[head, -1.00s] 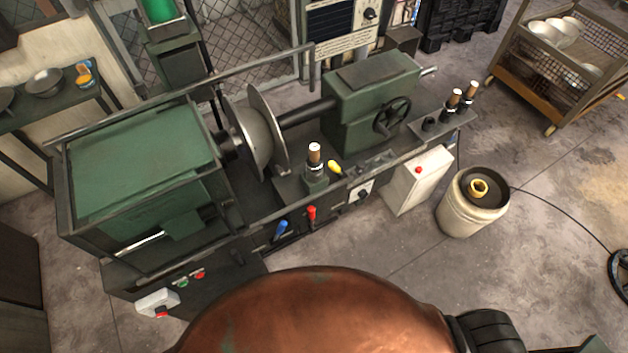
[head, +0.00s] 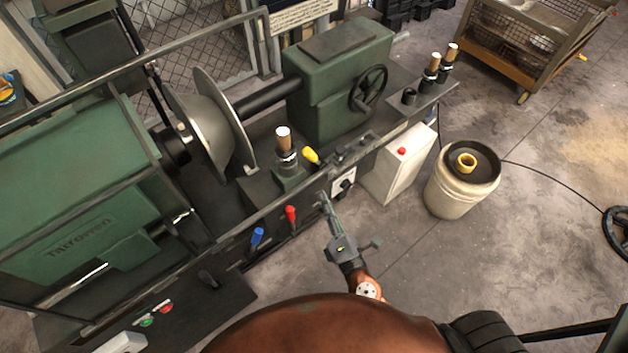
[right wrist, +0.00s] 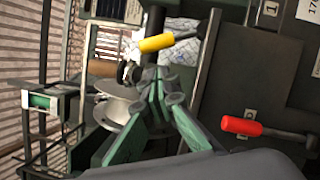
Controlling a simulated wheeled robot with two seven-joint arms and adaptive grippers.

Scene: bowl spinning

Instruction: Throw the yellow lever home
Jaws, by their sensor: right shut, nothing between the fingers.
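The yellow lever (head: 312,156) sticks up from the lathe bed beside the tool post, its knob leaning toward the upper left. In the right wrist view the yellow lever (right wrist: 157,43) lies just beyond the fingertips, apart from them as far as I can tell. My right gripper (head: 324,202) is shut and empty in front of the lathe, below and a little right of the lever. Its closed fingers also show in the right wrist view (right wrist: 160,80). My left gripper is not in view.
A red lever (head: 291,215) and a blue lever (head: 257,237) stand on the lathe's front, left of my right gripper. A tool post (head: 285,150) with a wooden handle is close left of the yellow lever. A white box (head: 398,160) and a bucket (head: 450,195) stand to the right.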

